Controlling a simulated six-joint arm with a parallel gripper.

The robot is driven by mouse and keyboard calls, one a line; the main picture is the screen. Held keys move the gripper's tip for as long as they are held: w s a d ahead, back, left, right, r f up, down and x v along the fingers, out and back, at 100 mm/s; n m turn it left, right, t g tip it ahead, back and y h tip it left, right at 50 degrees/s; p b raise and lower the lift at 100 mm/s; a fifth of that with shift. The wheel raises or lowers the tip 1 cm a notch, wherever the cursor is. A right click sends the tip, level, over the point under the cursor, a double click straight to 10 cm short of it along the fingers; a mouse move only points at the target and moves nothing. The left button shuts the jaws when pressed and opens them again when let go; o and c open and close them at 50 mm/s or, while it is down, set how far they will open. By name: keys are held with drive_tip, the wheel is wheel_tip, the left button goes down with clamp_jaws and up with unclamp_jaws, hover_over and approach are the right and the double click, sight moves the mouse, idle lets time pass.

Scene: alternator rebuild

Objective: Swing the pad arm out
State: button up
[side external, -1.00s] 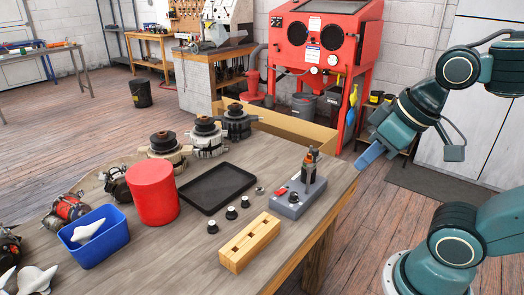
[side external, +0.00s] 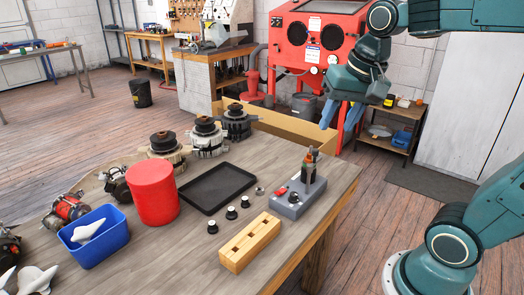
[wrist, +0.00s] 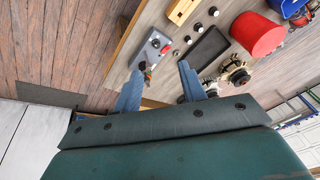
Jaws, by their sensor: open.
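A small grey fixture (side external: 290,207) stands near the right edge of the workbench, with a red knob (side external: 281,190) on its left and an upright post (side external: 308,168) topped by a dark and orange piece. The fixture also shows in the wrist view (wrist: 146,52). I cannot clearly make out which part is the pad arm; the post's top is small. My gripper (side external: 336,127) is open and empty, its two blue fingers pointing down above and beyond the fixture. In the wrist view my gripper (wrist: 159,68) has its fingers wide apart, with the post appearing between them, near the left finger.
A wooden block (side external: 250,244), several small black-and-white knobs, an empty black tray (side external: 217,188), a red cylinder (side external: 153,193) and a blue bin (side external: 95,237) lie on the workbench. Alternators line its far side. A red cabinet (side external: 318,50) stands behind.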

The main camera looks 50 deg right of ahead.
drive_tip(key=w+d+m+g, duration=0.2)
drive_tip(key=w+d+m, duration=0.5)
drive_tip(key=m+g, duration=0.2)
drive_tip(key=m, duration=0.6)
hover_over(315, 149)
wheel_tip(315, 149, down, 4)
drive_tip(key=shift+s+a+f+y, duration=0.1)
drive_tip(key=shift+f+y, duration=0.05)
drive_tip(key=shift+y, duration=0.15)
drive_tip(key=shift+f, duration=0.1)
drive_tip(key=shift+f, duration=6.8)
clamp_jaws()
